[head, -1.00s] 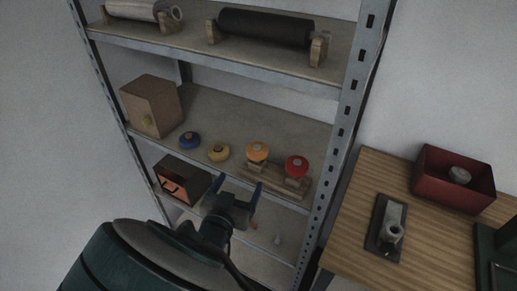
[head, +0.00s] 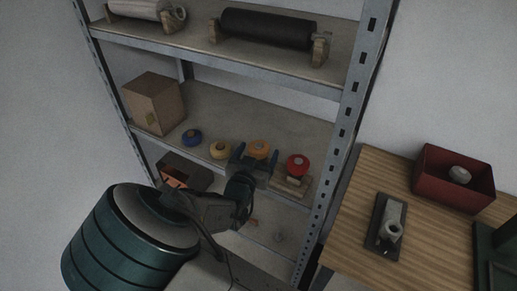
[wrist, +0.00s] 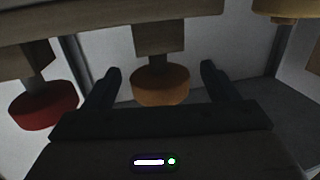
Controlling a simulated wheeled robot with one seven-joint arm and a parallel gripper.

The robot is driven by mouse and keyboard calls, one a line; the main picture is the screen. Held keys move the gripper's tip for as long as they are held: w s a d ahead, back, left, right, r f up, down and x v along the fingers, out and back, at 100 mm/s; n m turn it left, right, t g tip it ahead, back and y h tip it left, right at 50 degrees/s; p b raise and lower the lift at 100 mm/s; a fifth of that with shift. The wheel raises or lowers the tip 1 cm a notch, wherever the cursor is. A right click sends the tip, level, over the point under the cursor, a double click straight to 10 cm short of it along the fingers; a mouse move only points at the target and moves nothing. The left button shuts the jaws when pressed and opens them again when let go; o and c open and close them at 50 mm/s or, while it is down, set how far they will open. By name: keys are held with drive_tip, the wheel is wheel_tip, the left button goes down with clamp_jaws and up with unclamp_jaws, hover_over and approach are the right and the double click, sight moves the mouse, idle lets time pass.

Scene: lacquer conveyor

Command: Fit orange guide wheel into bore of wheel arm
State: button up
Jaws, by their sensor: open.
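The orange guide wheel (head: 259,148) sits on the middle shelf between the yellow wheel and the red wheel. In the wrist view the orange wheel (wrist: 160,85) lies between my two open fingers, with space on both sides; I cannot tell whether it is fully within their reach. My gripper (head: 253,165) is open and empty in front of it; it also shows in the wrist view (wrist: 160,88). The wheel arm (head: 392,226), a grey piece with a round bore at its near end, lies on a dark plate on the wooden table at right.
A red wheel (head: 298,165) stands close on the right, a yellow wheel (head: 220,150) and a blue wheel (head: 192,137) on the left. A cardboard box (head: 153,103) is farther left. The shelf post (head: 345,130) separates shelf and table. A red bin (head: 455,180) stands on the table.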

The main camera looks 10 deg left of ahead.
drive_tip(key=shift+w+d, duration=0.1)
drive_tip(key=shift+w, duration=0.6)
drive_tip(key=c, duration=1.1)
drive_tip(key=shift+c, duration=0.2)
